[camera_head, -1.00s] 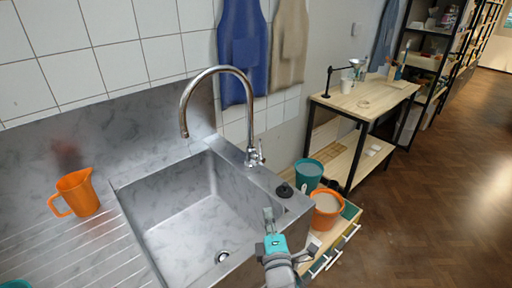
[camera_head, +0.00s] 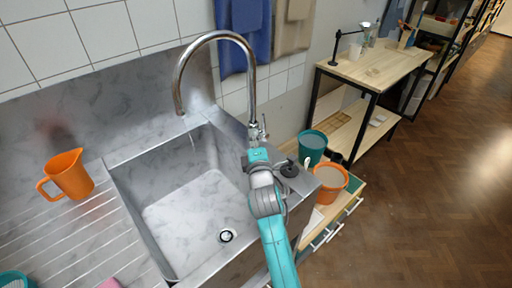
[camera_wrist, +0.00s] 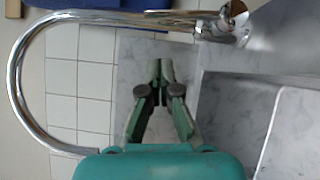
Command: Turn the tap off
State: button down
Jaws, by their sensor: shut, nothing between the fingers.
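The chrome gooseneck tap (camera_head: 252,95) stands at the sink's back right corner, its spout hanging over the basin. Its small lever (camera_head: 263,130) is on the right side of the tap's base. In the wrist view the tap (camera_wrist: 100,16) runs along the top, with the base and lever (camera_wrist: 233,12) at upper right. My gripper (camera_head: 257,153) is close in front of the tap base and partly hides it. In the wrist view my gripper (camera_wrist: 160,68) is shut and empty, its fingertips apart from the tap.
The steel sink (camera_head: 185,205) has an orange jug (camera_head: 70,176) on its drainboard. A black stopper (camera_head: 289,169) lies on the right rim. A teal bucket (camera_head: 312,146) and an orange bucket (camera_head: 330,184) stand to the right. Aprons (camera_head: 243,35) hang behind.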

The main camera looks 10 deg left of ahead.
jog(key=w, duration=0.1)
jog(key=w+d, duration=0.1)
jog(key=w, duration=0.2)
jog(key=shift+w+d+r, duration=0.2)
jog(key=shift+w+r, duration=0.1)
jog(key=shift+w+d+r+m+g+h, duration=0.15)
jog(key=shift+w+d+r+m, duration=0.1)
jog(key=shift+w+d, duration=0.15)
jog(key=shift+w+d+r+m+g+h, duration=0.15)
jog(key=shift+w+d+m, duration=0.1)
jog(key=shift+w, duration=0.2)
